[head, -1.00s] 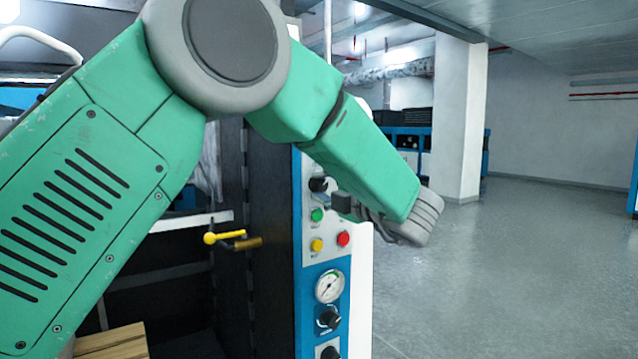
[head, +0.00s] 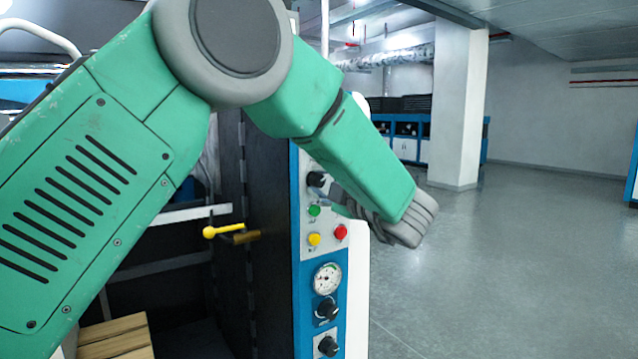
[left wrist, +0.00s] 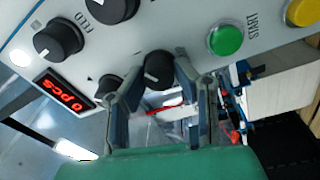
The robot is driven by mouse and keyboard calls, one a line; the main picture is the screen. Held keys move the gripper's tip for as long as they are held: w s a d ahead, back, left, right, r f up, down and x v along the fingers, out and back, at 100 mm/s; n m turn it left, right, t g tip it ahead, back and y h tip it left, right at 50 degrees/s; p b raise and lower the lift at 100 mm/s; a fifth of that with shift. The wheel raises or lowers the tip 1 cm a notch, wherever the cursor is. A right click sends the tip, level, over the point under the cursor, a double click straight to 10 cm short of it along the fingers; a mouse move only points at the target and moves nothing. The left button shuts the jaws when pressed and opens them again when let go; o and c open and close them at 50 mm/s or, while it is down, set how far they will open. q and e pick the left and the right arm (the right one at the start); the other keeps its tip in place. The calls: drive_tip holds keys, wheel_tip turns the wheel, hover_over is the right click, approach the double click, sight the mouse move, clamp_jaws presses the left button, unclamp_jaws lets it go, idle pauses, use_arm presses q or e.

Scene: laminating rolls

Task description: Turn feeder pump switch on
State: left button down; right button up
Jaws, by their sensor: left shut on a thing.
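In the left wrist view, a black rotary knob (left wrist: 158,68) on the grey-white control panel (left wrist: 185,30) sits between the two fingers of my left gripper (left wrist: 158,78), which is shut on it. The knob has a pale pointer mark. In the head view my left gripper (head: 345,203) is at the panel's upper right side, mostly hidden by its own wrist. A black knob (head: 317,179) shows just above the green button (head: 314,210). I cannot read which knob is labelled feeder pump. My right gripper is not in view.
A red button (head: 341,232) and yellow button (head: 314,239) sit below the gripper, then a pressure gauge (head: 327,278) and lower knobs. More black knobs (left wrist: 58,40) and a red-digit display (left wrist: 64,95) are close by. A yellow-handled lever (head: 222,232) is left of the panel. Open floor lies right.

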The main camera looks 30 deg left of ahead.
use_arm(q)
drive_tip(key=shift+d+f, duration=0.15)
drive_tip(key=shift+f, duration=0.25)
drive_tip(key=c, duration=1.4)
unclamp_jaws()
drive_tip(key=shift+o, duration=0.7)
drive_tip(key=shift+w, duration=0.1)
drive_tip(key=shift+w+d+r, duration=0.15)
drive_tip(key=shift+s+d+r, duration=0.1)
drive_tip(key=shift+s+d, duration=0.15)
drive_tip(key=shift+d, duration=0.05)
drive_tip(key=v, duration=1.1)
drive_tip(key=shift+d+f, duration=0.25)
drive_tip(key=shift+d, duration=0.1)
drive_tip(key=shift+w+a+f, duration=0.1)
drive_tip(key=shift+w+a, duration=0.05)
drive_tip(key=shift+a, duration=0.1)
